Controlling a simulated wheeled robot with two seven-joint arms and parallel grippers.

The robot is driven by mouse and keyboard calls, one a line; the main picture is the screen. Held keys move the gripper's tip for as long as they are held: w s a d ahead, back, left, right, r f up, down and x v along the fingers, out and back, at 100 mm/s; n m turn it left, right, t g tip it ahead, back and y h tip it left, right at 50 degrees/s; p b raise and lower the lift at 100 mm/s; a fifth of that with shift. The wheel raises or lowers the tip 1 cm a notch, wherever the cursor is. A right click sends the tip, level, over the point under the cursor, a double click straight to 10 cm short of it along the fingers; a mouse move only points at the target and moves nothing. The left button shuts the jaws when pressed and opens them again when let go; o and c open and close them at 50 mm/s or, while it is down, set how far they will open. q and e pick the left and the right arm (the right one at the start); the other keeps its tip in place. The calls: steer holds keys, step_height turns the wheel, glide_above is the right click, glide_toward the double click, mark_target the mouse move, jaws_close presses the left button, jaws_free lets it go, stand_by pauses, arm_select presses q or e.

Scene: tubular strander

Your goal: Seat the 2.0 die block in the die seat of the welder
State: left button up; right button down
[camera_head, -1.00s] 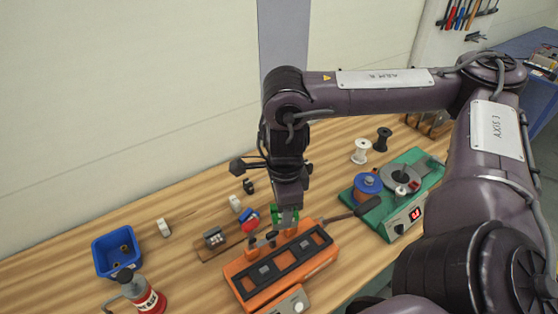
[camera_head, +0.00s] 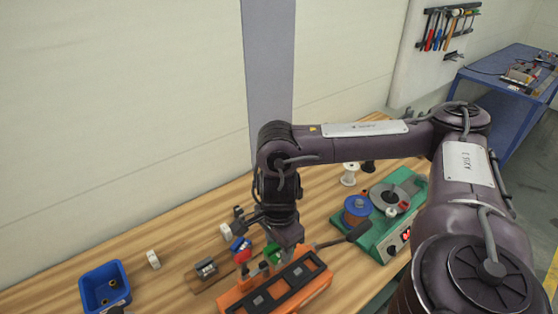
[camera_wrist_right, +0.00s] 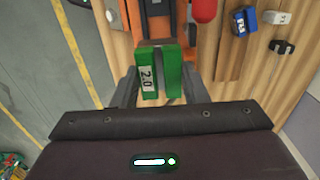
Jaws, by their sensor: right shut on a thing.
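The 2.0 die block (camera_wrist_right: 148,75) is green with a white "2.0" label and a grey slot down its middle. My right gripper (camera_wrist_right: 158,88) is shut on it, one finger on each side. In the head view the green block (camera_head: 273,253) shows below my right gripper (camera_head: 277,246), at the back edge of the orange welder (camera_head: 316,289). In the wrist view the welder (camera_wrist_right: 179,30) lies just beyond the block. The die seat is not clearly visible, and I cannot tell whether the block touches the welder.
A red knob (camera_wrist_right: 204,9) and a blue block (camera_wrist_right: 243,21) are close right of the held block in the wrist view. A blue bin (camera_head: 82,290) stands at left. A green winding machine (camera_head: 377,238) stands right of the welder. Bare wood lies at the left back.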

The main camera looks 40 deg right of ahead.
steer(key=shift+s+f, duration=0.1)
steer(key=shift+f, duration=0.65)
step_height(320, 180, down, 10)
steer(key=b, duration=0.6)
steer(key=shift+f, duration=0.25)
step_height(320, 180, down, 3)
steer(key=shift+f, duration=0.5)
steer(key=c, duration=0.8)
jaws_free()
steer(key=shift+c, duration=0.2)
steer(key=shift+r, duration=0.1)
